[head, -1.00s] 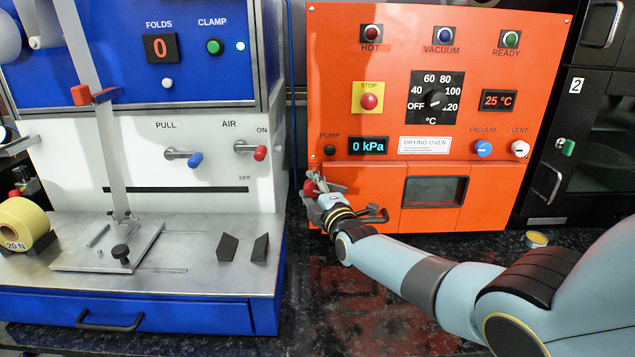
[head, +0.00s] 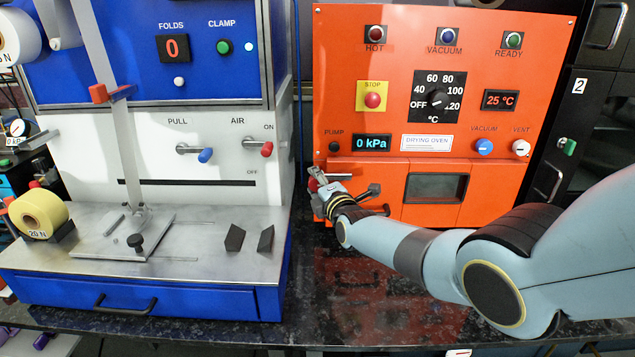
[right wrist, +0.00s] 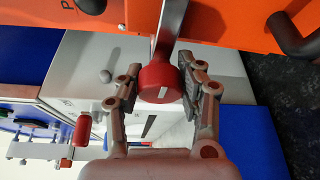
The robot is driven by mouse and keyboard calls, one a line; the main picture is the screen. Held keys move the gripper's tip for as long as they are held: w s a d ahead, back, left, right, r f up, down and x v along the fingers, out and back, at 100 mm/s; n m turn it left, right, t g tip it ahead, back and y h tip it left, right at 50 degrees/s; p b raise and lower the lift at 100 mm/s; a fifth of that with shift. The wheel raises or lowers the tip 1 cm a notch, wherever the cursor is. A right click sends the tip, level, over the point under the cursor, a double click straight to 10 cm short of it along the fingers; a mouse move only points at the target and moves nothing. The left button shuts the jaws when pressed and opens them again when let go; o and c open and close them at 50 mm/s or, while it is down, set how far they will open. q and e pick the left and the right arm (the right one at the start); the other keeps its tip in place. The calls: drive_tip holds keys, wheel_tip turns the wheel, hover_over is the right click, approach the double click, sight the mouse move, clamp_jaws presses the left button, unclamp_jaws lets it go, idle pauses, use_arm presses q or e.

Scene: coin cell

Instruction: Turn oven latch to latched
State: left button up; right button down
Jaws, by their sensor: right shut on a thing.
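The orange drying oven (head: 490,60) stands at the right of centre, with its latch at the lower left of the front. The latch has a red round knob (right wrist: 158,82) with a white mark and a flat metal lever (right wrist: 168,28). My right gripper (head: 318,181) is at this latch, its arm reaching in from the right. In the right wrist view, the fingers of my right gripper (right wrist: 160,85) lie on both sides of the red knob and are shut on it. In the head view the gripper largely hides the latch. My left gripper is not in view.
A dark door handle (head: 374,191) sits just right of the gripper. The blue and white machine (head: 80,150) stands close on the left, with a narrow gap to the oven. A black cabinet (head: 603,120) is at the right. The dark counter (head: 330,285) in front is clear.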

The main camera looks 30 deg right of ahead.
drive_tip(key=shift+f, duration=0.15)
drive_tip(key=c, duration=0.8)
unclamp_jaws()
drive_tip(key=shift+o, duration=0.2)
drive_tip(key=shift+s+a, duration=0.1)
drive_tip(key=shift+s, duration=0.35)
drive_tip(key=s+a+r, duration=0.1)
drive_tip(key=s+a, duration=0.1)
drive_tip(key=s, duration=0.9)
drive_tip(key=shift+d, duration=0.1)
